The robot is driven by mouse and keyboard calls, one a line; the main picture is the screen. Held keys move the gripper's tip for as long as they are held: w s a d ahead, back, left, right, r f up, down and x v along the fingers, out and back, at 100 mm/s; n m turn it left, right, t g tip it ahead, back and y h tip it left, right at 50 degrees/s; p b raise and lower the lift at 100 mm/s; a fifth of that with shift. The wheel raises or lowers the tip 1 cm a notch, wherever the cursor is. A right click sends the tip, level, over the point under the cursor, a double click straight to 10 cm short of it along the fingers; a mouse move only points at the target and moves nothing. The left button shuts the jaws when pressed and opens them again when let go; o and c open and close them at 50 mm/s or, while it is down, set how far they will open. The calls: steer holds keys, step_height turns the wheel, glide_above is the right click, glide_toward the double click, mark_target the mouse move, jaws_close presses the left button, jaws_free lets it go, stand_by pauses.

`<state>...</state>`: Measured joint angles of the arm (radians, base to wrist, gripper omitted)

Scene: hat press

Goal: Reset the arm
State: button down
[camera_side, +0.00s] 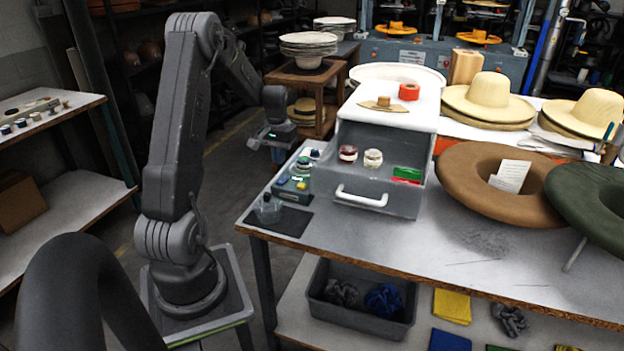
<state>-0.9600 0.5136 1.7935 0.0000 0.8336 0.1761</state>
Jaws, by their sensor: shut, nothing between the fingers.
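My gripper (277,140) hangs at the end of my raised, bent arm, left of the grey drawer unit on the table. It is shut and looks empty, and it touches nothing that I can see. Its fingertips are small and dark here.
The drawer unit (345,165) has an open drawer with a white handle (361,197); small jars (373,158) and green and red blocks (407,175) are inside. The table's front middle is clear.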

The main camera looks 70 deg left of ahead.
steer(key=w+d+r+m+t+y, duration=0.1)
steer(key=d+r+m, duration=0.1)
steer(key=d+r, duration=0.65)
steer(key=w+d+r+m+t, duration=0.15)
steer(key=d+r, duration=0.35)
steer(key=d, duration=0.6)
steer(key=s+d+r+m+t, duration=0.1)
steer(key=s+d+r+m, duration=0.1)
steer(key=s+d, duration=0.3)
steer(key=s+d+r+m+t+h, duration=0.1)
steer(key=s+d, duration=0.5)
steer(key=d, duration=0.7)
steer(key=shift+s+d+r+m+t, duration=0.2)
steer(key=shift+r+m+t, duration=0.3)
steer(key=shift+m, duration=0.75)
steer(key=shift+w, duration=0.15)
